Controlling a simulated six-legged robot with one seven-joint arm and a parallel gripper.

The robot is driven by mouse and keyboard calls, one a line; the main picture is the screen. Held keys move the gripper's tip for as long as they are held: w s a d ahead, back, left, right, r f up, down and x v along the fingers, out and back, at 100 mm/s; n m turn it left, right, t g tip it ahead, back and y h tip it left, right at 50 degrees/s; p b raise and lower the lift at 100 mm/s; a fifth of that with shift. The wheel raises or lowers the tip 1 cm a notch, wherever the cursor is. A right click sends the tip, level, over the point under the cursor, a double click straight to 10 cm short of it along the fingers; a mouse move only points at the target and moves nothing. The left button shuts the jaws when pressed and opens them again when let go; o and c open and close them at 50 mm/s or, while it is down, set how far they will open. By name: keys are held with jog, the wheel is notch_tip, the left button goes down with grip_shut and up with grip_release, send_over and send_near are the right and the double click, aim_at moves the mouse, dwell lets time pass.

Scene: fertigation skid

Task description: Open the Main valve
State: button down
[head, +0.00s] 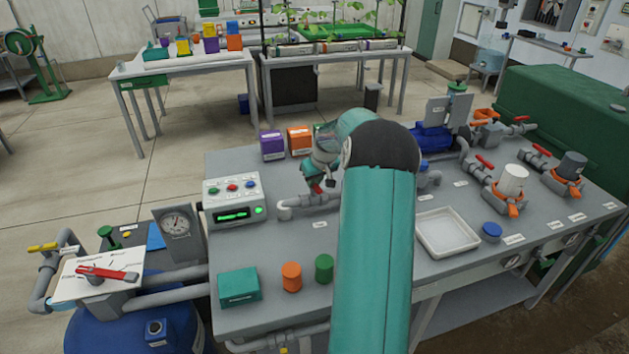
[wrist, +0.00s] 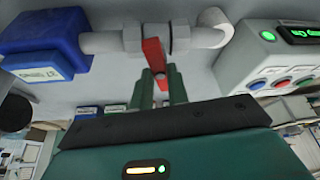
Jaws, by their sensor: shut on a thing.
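A valve with a red lever (wrist: 153,55) sits on a light grey pipe (wrist: 203,38) in the wrist view. The lever lies across the pipe, slightly slanted. The green fingers of my gripper (wrist: 162,90) are shut on the lever's free end. In the head view my gripper (head: 320,184) is low over the bench, at the pipe (head: 300,203) right of the control box. There my arm and gripper hide much of the valve. A small label (head: 320,224) lies in front of the pipe, too small to read.
The control box (head: 235,200) with coloured buttons stands left of the valve; a blue unit (wrist: 45,40) joins the pipe's other end. Purple (head: 272,146) and orange (head: 300,139) boxes stand behind. A white tray (head: 447,232) and several red-handled valves are further right.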

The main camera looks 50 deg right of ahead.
jog(key=n, duration=0.1)
jog(key=n+y, duration=0.1)
jog(key=n, duration=0.2)
jog(key=shift+d+n+y, duration=0.3)
jog(key=shift+y, duration=0.1)
jog(key=n+y, duration=0.1)
jog(key=n, duration=0.2)
jog(key=shift+d+n, duration=0.15)
jog(key=shift+n, duration=0.15)
jog(key=n, duration=0.1)
jog(key=n+g+y, duration=0.1)
jog(key=n, duration=0.1)
jog(key=shift+w+d+n+y, duration=0.1)
jog(key=shift+w+n+y, duration=0.05)
jog(key=shift+n+y, duration=0.15)
jog(key=shift+d+n+g+y, duration=0.1)
jog(key=shift+n+g+y, duration=0.4)
jog(key=shift+n, duration=1.4)
jog(key=c, duration=1.4)
grip_release()
jog(key=shift+w, duration=0.1)
jog(key=shift+o, duration=0.2)
jog(key=shift+r, duration=0.15)
